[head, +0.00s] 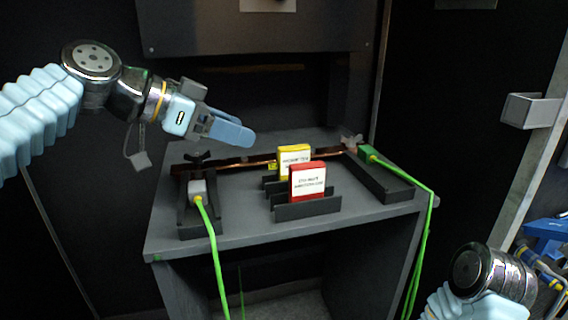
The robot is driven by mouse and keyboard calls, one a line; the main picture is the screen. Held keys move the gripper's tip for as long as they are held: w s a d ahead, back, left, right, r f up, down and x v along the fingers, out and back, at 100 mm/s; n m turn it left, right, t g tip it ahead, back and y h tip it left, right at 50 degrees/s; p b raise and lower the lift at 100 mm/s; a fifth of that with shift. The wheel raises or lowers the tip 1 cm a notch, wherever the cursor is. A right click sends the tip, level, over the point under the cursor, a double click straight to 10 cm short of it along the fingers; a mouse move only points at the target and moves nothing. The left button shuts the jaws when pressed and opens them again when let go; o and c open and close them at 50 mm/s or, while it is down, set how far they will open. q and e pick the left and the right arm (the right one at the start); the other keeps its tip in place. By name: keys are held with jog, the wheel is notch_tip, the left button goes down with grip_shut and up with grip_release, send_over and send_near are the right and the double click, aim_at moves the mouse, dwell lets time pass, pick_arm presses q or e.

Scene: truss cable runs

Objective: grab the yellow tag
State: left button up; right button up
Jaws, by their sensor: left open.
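The yellow tag (293,150) stands upright in a dark slotted holder on the grey table, with a white printed label on its front. A red tag (308,184) stands in front of it in a similar holder and hides its lower right part. My left gripper (236,134) is open and empty, above the table's back left, to the left of the yellow tag and apart from it. My right arm (492,272) shows at the lower right; its gripper is out of the picture.
The grey table (270,235) carries a copper bar (236,164) running behind the tags. Clamp blocks at left (185,222) and right (385,184) hold green cable (216,255) ends. The cables hang off the table's front and right side. A dark panel (260,30) rises behind.

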aim_at(290, 147)
pick_arm(q)
jog(key=x, duration=0.6)
jog(key=shift+w+d, duration=0.1)
jog(key=shift+d, duration=0.15)
jog(key=p+x, duration=0.1)
jog(key=x, duration=0.4)
jog(key=shift+w, duration=0.2)
jog(key=shift+r, duration=0.1)
grip_shut()
